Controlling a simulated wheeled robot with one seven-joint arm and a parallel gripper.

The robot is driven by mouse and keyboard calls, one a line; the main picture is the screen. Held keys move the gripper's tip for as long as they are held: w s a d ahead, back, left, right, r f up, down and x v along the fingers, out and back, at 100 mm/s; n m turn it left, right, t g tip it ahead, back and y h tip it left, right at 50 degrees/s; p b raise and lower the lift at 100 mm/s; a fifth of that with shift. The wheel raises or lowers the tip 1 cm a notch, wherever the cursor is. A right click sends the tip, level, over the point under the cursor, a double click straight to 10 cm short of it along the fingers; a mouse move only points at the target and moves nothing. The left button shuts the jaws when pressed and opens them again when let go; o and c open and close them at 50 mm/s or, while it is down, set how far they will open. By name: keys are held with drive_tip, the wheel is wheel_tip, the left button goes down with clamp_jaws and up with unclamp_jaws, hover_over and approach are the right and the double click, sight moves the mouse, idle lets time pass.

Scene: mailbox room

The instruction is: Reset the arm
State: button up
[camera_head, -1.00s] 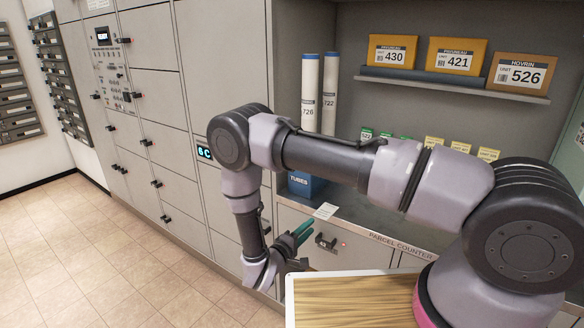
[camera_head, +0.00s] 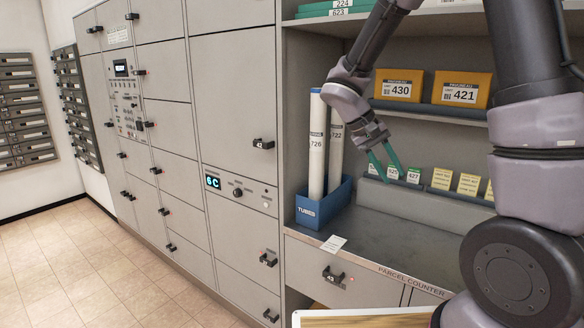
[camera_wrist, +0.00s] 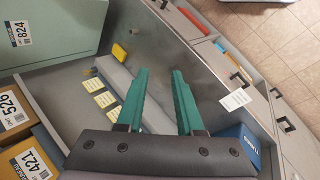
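My gripper (camera_head: 385,162) has green fingers and is raised in front of the shelf unit, above the parcel counter (camera_head: 385,235) and right of the tall white tubes. In the wrist view my gripper (camera_wrist: 163,85) has its two fingers spread apart with nothing between them. The grey counter shows below and beyond the fingers there. My arm rises on the right side of the head view and bends out of the top of the picture before coming down to the wrist.
White tubes (camera_head: 317,150) stand in a blue TUBES box (camera_head: 322,205) left of my gripper. Yellow parcels 430 (camera_head: 398,88) and 421 (camera_head: 459,92) sit on a shelf close by. Small labelled cards (camera_head: 468,184) line the counter's back. Lockers (camera_head: 235,90) fill the left; floor there is clear.

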drive_tip(key=s+r+m+t+y, duration=0.3)
drive_tip(key=s+r+t+y, duration=0.5)
drive_tip(key=s+r, duration=0.4)
wheel_tip(320, 180, up, 5)
drive_tip(key=shift+s+d+y, duration=0.4)
